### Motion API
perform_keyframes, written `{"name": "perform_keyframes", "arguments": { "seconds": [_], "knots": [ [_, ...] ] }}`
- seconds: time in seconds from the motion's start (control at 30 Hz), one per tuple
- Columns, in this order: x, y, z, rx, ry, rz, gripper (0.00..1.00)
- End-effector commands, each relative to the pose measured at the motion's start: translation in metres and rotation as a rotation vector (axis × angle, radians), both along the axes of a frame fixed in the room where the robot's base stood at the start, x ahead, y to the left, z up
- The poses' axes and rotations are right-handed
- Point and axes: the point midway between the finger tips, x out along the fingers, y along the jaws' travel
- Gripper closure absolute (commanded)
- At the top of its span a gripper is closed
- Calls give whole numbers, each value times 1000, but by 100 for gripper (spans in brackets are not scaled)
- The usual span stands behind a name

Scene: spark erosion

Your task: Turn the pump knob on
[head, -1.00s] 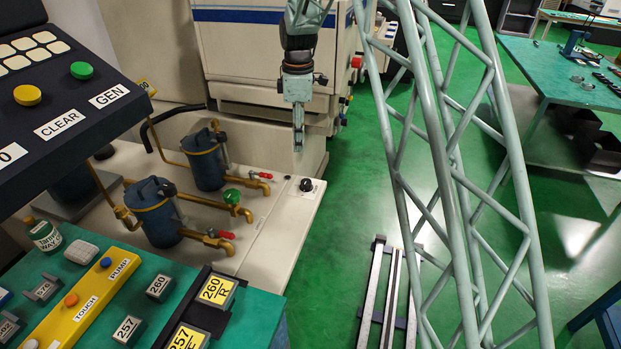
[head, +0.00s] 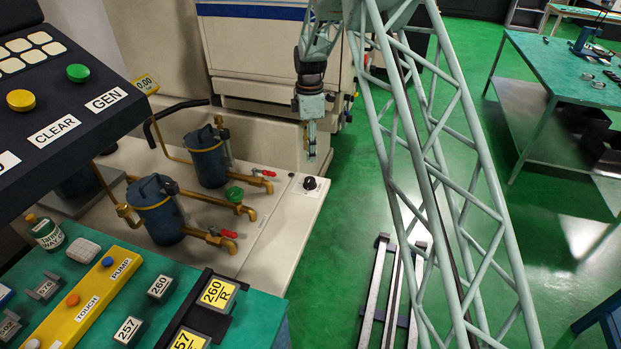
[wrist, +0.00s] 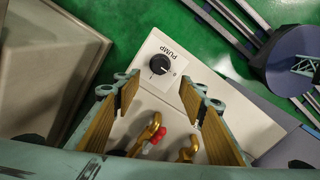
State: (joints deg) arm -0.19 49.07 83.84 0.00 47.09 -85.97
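The pump knob (head: 310,183) is a round black dial on a white plate at the right end of the beige machine bench. In the wrist view the knob (wrist: 159,64) has a white pointer line and sits under the label PUMP on its plate (wrist: 165,85). My gripper (head: 310,158) points down a little above and behind the knob, apart from it. In the wrist view its two fingers (wrist: 163,92) are spread wide with nothing between the tips. The knob lies beyond the fingertips, between their lines.
The beige machine body (head: 262,140) rises behind.

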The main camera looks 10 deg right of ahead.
Motion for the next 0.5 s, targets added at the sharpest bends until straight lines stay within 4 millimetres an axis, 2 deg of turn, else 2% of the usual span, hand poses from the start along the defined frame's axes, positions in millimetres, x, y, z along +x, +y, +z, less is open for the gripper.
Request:
{"name": "perform_keyframes", "arguments": {
  "seconds": [0.27,0.5],
  "knots": [
    [0,0,-3,0,0,0,62],
    [0,0,-17,0,1,0,62]
  ]
}}
